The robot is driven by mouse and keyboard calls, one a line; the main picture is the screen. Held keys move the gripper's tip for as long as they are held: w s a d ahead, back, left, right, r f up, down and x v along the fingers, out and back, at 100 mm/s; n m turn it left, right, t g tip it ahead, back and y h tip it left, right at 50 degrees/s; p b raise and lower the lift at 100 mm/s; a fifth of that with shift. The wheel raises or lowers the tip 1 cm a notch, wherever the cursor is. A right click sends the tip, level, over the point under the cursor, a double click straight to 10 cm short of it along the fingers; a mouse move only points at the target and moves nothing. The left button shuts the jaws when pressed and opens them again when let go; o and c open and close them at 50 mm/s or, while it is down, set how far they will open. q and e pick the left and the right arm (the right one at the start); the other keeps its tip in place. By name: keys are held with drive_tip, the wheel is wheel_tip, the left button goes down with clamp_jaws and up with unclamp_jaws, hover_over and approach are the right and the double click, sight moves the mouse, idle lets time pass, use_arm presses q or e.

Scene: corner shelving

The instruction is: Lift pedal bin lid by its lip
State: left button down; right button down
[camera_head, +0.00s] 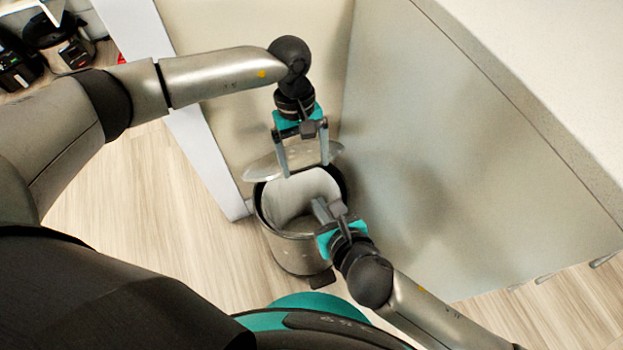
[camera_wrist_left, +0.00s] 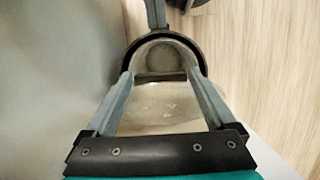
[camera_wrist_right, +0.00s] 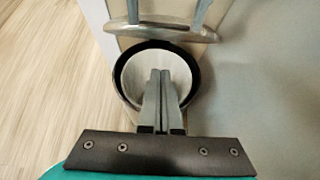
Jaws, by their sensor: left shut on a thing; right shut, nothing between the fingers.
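The pedal bin (camera_head: 292,252) is a round metal bin with a dark rim, standing on the floor in the corner. Its lid (camera_head: 262,166) is raised and tilted up at the back, so the pale inside shows. My left gripper (camera_head: 306,169) is shut on the lid, its fingers spread across it; the lid also lies between the fingers in the left wrist view (camera_wrist_left: 160,105). My right gripper (camera_head: 320,206) is shut and empty, its fingertips over the front part of the bin opening. In the right wrist view, the closed fingers (camera_wrist_right: 160,75) overlap the opening.
A grey panel (camera_head: 430,150) stands close on the right, under a pale countertop (camera_head: 560,70). A beige panel (camera_head: 240,60) is behind the bin, with a white upright edge (camera_head: 205,150) at left.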

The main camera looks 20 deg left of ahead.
use_arm(q)
drive_tip(key=shift+a+f, duration=0.1)
drive_tip(key=shift+a, duration=0.1)
use_arm(e)
drive_tip(key=shift+w+a+r, duration=0.2)
drive_tip(key=shift+w+a, duration=0.3)
drive_tip(key=shift+w, duration=0.2)
drive_tip(key=shift+w+a+r, duration=0.2)
drive_tip(key=shift+w+a, duration=0.35)
drive_tip(key=shift+w, duration=0.2)
drive_tip(key=shift+w+a+r, duration=0.2)
drive_tip(key=shift+w+a, duration=0.3)
drive_tip(key=shift+w, duration=0.2)
